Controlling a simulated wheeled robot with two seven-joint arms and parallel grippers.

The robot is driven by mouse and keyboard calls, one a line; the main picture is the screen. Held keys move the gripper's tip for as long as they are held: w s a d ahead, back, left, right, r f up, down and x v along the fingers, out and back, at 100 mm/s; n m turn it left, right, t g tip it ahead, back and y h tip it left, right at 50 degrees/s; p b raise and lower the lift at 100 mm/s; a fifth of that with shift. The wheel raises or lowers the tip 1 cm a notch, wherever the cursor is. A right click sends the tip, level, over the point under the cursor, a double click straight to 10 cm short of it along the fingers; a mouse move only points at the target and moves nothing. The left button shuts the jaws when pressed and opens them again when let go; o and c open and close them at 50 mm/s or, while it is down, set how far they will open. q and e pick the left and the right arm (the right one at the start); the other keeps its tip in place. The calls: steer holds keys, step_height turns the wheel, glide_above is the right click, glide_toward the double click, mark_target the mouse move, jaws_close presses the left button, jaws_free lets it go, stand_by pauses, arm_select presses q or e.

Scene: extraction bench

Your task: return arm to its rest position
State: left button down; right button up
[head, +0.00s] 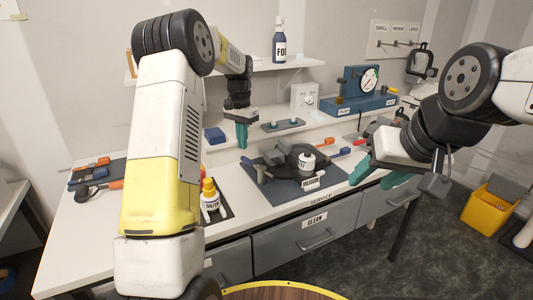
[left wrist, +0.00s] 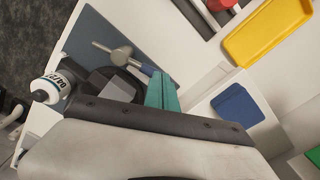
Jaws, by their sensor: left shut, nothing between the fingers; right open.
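My left gripper (head: 242,135) hangs over the back part of the bench in the head view, with its teal fingers together and nothing between them. Those shut fingers also show in the left wrist view (left wrist: 162,92), above the bench surface. My left arm's large links cover much of the left side of the head view. My right gripper (head: 377,176) is over the right front of the bench, with its teal fingers apart and empty. It is right of the dark service mat (head: 281,194).
Dark tool parts and a white bottle (head: 306,163) are on the mat. A yellow-capped bottle (head: 210,197) stands near my left arm. A blue block (head: 214,135) is left of my left gripper. A gauge press (head: 361,85) stands at the back right. A yellow tray (left wrist: 268,32) shows too.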

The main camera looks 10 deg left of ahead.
arm_select(q)
steer(key=s+d+r+n+t+h, duration=0.1)
steer(key=s+d+r+n+t, duration=0.15)
steer(key=s+r, duration=1.2)
steer(key=s+f+n+t, duration=0.1)
steer(key=s+t, duration=0.1)
steer(key=s, duration=0.8)
steer(key=s+d+f+n+t+h, duration=0.1)
steer(key=s, duration=0.9)
steer(key=shift+s+d+f+t, duration=0.25)
steer(key=shift+s+t, duration=0.05)
steer(key=shift+t, duration=0.05)
